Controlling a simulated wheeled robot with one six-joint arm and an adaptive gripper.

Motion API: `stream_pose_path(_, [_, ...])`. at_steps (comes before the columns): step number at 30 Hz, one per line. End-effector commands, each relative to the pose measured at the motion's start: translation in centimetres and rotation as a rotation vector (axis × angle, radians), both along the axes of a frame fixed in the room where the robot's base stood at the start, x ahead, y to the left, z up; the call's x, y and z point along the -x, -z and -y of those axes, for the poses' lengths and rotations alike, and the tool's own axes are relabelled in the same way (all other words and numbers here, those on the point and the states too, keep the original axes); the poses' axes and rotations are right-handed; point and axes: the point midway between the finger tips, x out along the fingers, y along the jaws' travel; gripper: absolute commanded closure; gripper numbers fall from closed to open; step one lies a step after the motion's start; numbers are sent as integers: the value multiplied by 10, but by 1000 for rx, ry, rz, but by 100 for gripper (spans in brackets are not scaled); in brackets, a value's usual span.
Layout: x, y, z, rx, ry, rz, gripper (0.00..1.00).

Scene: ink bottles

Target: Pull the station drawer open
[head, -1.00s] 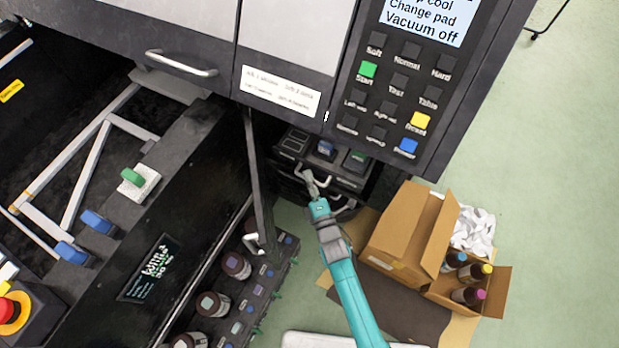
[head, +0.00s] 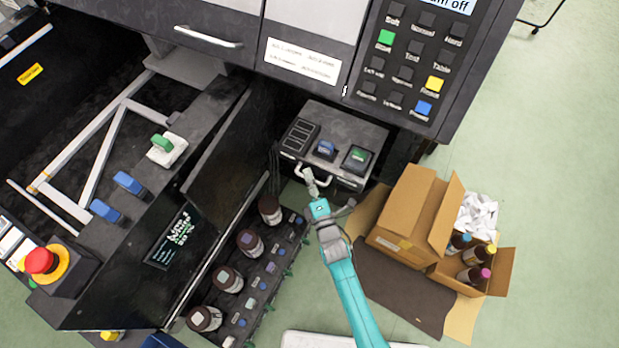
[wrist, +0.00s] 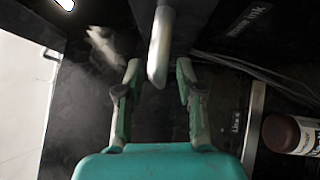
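The station (head: 345,126) is a dark box with buttons on its top, under the machine's control panel in the head view. A pale handle (head: 297,171) shows on its front, partly covered by my gripper (head: 311,181). In the wrist view a pale handle bar (wrist: 161,45) runs between the fingertips of my gripper (wrist: 158,72). The fingers are apart, with a gap on both sides of the bar. The drawer's front is mostly hidden by my arm, and I cannot tell how far out it stands.
A rack (head: 262,285) of dark bottles stands left of my arm, below a dark open panel (head: 228,150). To the right are a cardboard box (head: 407,215) and an open carton (head: 441,272) with bottles. Green floor is free at the far right.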

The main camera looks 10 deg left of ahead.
Motion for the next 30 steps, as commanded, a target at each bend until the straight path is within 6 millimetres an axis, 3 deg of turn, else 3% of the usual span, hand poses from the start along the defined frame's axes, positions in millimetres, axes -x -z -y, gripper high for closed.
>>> stream_pose_path(11, [8,1,4,0,0,0,63])
stream_pose_path(24, [81,12,38,0,0,-1,63])
stream_pose_path(30, [102,15,48,1,0,0,63])
